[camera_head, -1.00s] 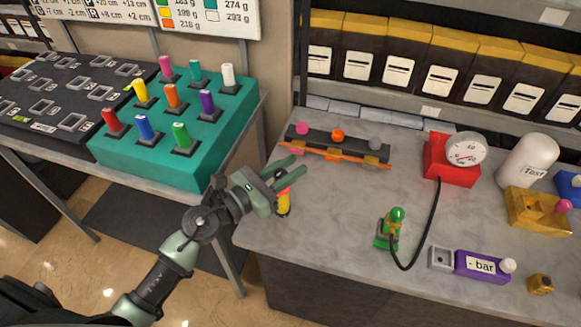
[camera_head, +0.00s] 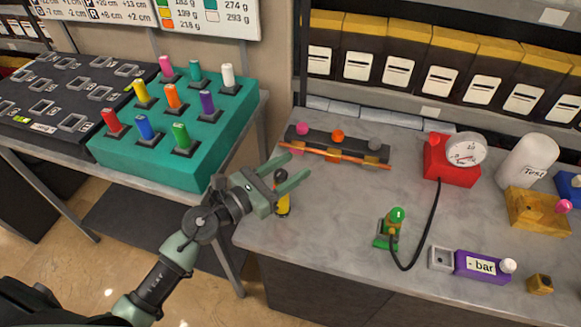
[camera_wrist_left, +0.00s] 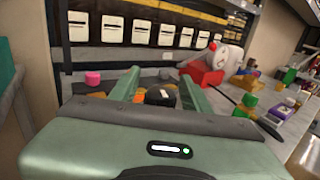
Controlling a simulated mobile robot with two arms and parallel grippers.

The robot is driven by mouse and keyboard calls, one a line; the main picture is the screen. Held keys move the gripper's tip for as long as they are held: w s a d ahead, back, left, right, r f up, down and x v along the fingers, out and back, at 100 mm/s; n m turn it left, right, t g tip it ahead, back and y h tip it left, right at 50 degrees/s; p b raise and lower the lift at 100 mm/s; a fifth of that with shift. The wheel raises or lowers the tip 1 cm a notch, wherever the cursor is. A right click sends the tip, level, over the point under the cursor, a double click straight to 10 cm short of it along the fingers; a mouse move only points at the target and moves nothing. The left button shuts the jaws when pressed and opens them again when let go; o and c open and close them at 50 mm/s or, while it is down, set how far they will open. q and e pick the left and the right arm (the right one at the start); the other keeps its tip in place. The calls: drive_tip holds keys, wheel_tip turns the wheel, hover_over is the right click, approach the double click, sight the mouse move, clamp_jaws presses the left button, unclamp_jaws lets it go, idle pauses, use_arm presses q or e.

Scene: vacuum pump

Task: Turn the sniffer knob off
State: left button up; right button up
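A small upright yellow device (camera_head: 283,205) stands at the left edge of the grey table in the head view. It has a dark round top, the likely sniffer knob (camera_head: 281,175). In the left wrist view the black knob (camera_wrist_left: 160,96) with a white mark sits between the finger tips. My left gripper (camera_head: 299,165) is open, with one finger on each side of the knob. I cannot tell whether the fingers touch it. The gripper partly hides the device. My right gripper is not in view.
Behind the device lies a dark rail (camera_head: 335,144) with coloured knobs and an orange rod. A red gauge (camera_head: 450,160), a green fitting (camera_head: 390,230) with a black hose, and a purple bar box (camera_head: 482,266) stand to the right. The table middle is clear.

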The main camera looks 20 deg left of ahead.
sight(275, 178)
use_arm(q)
drive_tip(key=shift+s, duration=0.1)
drive_tip(key=b+v, duration=0.3)
drive_tip(key=v, duration=0.4)
drive_tip(key=shift+f, duration=0.15)
drive_tip(key=shift+s+a, duration=0.2)
drive_tip(key=shift+s, duration=0.1)
